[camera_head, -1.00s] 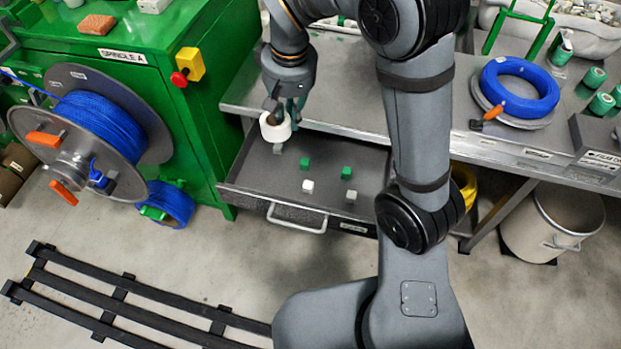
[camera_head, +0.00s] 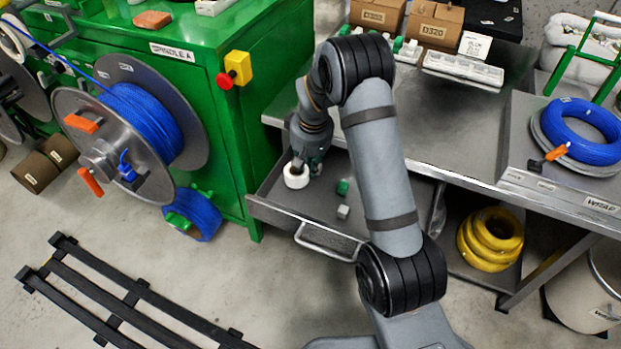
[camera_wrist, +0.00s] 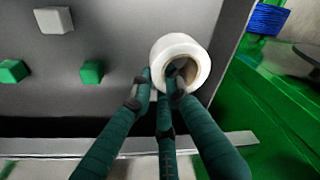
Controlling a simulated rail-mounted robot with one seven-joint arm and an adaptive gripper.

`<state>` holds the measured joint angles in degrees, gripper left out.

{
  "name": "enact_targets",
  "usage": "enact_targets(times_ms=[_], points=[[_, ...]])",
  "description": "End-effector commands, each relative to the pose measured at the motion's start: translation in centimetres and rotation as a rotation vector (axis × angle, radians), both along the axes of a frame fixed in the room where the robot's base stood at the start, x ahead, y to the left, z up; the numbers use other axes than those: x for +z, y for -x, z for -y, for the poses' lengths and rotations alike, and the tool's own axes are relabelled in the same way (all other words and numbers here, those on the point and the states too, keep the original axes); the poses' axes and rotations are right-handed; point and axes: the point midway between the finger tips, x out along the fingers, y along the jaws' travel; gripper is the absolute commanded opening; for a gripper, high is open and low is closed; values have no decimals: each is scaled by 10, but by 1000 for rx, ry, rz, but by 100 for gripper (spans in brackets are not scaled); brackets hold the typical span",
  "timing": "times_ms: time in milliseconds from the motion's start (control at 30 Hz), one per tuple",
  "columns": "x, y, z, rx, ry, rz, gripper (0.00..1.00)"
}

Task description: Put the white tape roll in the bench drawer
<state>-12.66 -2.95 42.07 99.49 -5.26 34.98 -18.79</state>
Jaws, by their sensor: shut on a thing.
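The white tape roll (camera_head: 296,176) is at the left side of the open bench drawer (camera_head: 318,209), whose grey floor also shows in the wrist view (camera_wrist: 105,105). My gripper (camera_head: 300,162) reaches down to it. In the wrist view my green-sleeved fingers (camera_wrist: 163,84) are at the lower edge of the roll (camera_wrist: 181,60), with one finger reaching into its hole and shut on its wall. The roll is close above the drawer floor; I cannot tell whether it touches it.
Green blocks (camera_head: 342,188) and white blocks (camera_head: 343,211) lie in the drawer, apart from the roll. The green spindle cabinet (camera_head: 240,150) stands close on the drawer's left. The bench top (camera_head: 440,130) overhangs its back.

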Motion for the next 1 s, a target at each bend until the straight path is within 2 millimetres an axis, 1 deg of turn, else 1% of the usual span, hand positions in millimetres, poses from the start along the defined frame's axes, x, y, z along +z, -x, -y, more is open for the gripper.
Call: enact_targets(times_ms=[33, 100, 200, 500, 633, 667, 900, 1000], points=[[-10, 2, 0, -1, 1, -5, 0], [-20, 2, 0, -2, 1, -6, 0], [-31, 1, 0, -1, 0, -4, 0], [-33, 1, 0, -2, 1, -2, 0], [-38, 1, 0, -2, 1, -2, 0], [-38, 1, 0, -2, 1, -2, 15], [-36, 1, 0, -2, 1, -2, 29], [-36, 1, 0, -2, 1, -2, 33]])
